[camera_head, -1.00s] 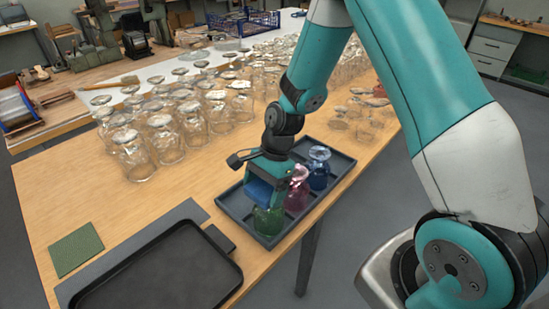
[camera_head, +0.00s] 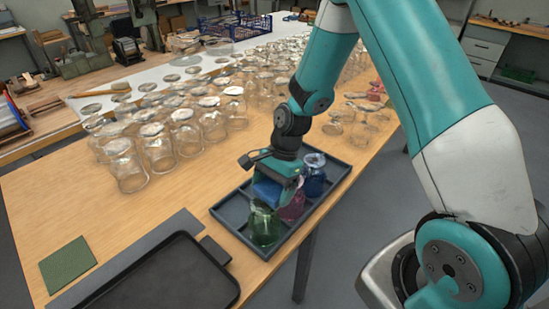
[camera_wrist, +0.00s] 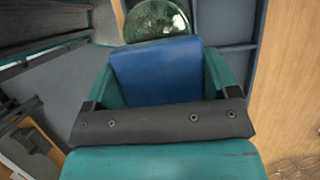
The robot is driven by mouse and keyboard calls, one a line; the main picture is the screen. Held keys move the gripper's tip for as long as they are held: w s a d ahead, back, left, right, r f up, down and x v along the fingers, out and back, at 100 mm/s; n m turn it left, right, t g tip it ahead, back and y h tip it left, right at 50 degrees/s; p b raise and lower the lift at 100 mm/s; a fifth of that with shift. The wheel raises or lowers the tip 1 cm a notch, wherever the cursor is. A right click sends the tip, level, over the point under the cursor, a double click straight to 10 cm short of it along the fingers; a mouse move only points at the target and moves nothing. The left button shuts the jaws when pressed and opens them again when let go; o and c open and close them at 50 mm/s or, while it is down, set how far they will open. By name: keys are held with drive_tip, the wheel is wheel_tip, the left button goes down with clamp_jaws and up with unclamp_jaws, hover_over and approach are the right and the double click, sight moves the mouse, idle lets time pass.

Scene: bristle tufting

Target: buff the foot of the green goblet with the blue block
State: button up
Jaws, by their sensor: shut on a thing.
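The green goblet (camera_head: 264,228) stands in the front part of a dark divided tray (camera_head: 236,226). Its round foot (camera_wrist: 155,20) shows beyond the block at the top of the wrist view. My gripper (camera_head: 279,186) is shut on the blue block (camera_head: 266,192), which fills the space between its fingers in the wrist view (camera_wrist: 156,72). The block is above the tray, just behind the green goblet and close to it. I cannot tell whether they touch. A pink goblet (camera_head: 292,208) is partly hidden by my gripper.
A blue goblet (camera_head: 314,178) stands at the tray's back end. Many clear glasses (camera_head: 160,150) crowd the table behind and left. A black tray (camera_head: 165,278) and a green pad (camera_head: 68,264) lie at the front left. The table's right edge is close to the divided tray.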

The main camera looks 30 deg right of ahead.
wheel_tip(320, 180, up, 3)
drive_tip(key=shift+a+f+p, duration=0.1)
drive_tip(key=shift+p, duration=0.85)
drive_tip(key=shift+r+p, duration=0.75)
wheel_tip(320, 180, up, 4)
drive_tip(key=p, duration=0.3)
drive_tip(key=shift+p, duration=0.3)
drive_tip(key=p, duration=0.2)
drive_tip(key=shift+r+p, duration=0.35)
drive_tip(key=shift+p, duration=0.05)
drive_tip(key=p, duration=0.3)
drive_tip(key=shift+p, duration=0.9)
